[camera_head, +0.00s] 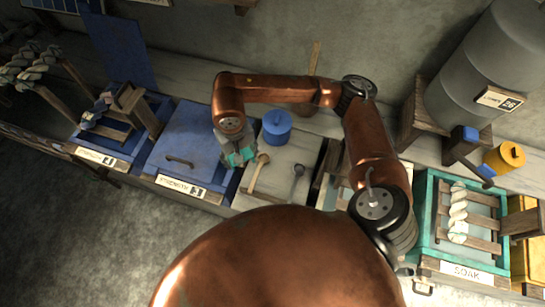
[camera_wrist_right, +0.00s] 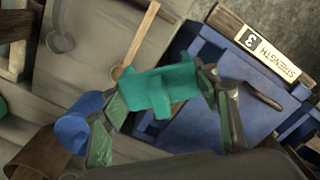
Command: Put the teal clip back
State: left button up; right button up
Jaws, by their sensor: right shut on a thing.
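The teal clip (camera_head: 240,157) is held in my right gripper (camera_head: 235,153), whose arm comes in from the right. In the right wrist view the clip (camera_wrist_right: 163,84) sits between the two fingers, which are shut on it from both sides. In the head view the gripper is over the right front of the blue lidded box marked STRENGTH 3 (camera_head: 188,140), left of a wooden spoon (camera_head: 258,172). The exact height above the surfaces is hard to tell. My left gripper is not in view.
A blue pot (camera_head: 277,126) stands behind the grey worktop (camera_head: 285,185), which also holds a dark ladle (camera_head: 298,171). An open blue tray (camera_head: 110,135) is at left, a teal SOAK tray (camera_head: 424,215) at right. A grey barrel (camera_head: 490,75) stands far right.

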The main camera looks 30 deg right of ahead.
jog(key=s+d+f, duration=0.3)
jog(key=d+f, duration=0.1)
jog(key=d, duration=0.4)
send_over(279, 169)
jog(key=f, duration=0.4)
jog(key=shift+a+f, duration=0.15)
jog(key=shift+a, duration=0.25)
jog(key=shift+d+f, duration=0.3)
jog(key=shift+f, duration=0.15)
notch_tip(279, 169, down, 3)
jog(key=shift+s+f, duration=0.1)
jog(key=shift+f, duration=0.1)
jog(key=o, duration=0.6)
jog(key=shift+f+b, duration=0.1)
jog(key=shift+b, duration=0.2)
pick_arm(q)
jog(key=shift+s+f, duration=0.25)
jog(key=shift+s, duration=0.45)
pick_arm(e)
jog(key=o, duration=0.5)
